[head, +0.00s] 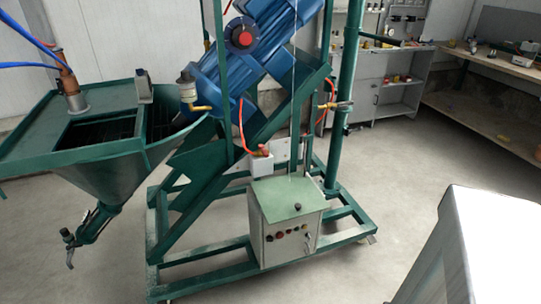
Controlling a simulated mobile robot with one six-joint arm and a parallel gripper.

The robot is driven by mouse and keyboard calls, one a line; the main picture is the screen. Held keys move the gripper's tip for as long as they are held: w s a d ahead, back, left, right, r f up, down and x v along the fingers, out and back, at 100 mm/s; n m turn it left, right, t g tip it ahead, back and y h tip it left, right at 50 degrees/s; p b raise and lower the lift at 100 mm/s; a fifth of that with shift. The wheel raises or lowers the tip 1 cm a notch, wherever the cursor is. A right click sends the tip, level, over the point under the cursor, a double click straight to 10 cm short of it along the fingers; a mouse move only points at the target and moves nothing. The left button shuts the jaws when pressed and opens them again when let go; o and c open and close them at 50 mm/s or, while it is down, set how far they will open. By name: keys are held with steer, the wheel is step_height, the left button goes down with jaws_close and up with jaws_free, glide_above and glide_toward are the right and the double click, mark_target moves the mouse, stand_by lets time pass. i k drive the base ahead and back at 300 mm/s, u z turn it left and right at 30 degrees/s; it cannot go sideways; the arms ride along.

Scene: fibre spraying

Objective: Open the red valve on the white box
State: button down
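A small white box (261,168) is mounted on the green machine frame, above and behind the larger control box. An orange-red hose (242,127) runs down from above to near the valve. My gripper is not in view, and nothing is seen touching the valve.
A control box (252,226) with a green lid and buttons stands in front on the green base frame (200,257). A blue motor (262,40) hangs above. A green hopper (105,172) is at left, a workbench (497,66) at right. Floor (395,185) is clear right of the frame.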

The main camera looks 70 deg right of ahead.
mark_target(260, 147)
steer(key=u, duration=0.1)
steer(key=k, duration=0.9)
steer(key=z, duration=0.6)
steer(key=i, duration=0.5)
steer(key=u, duration=0.1)
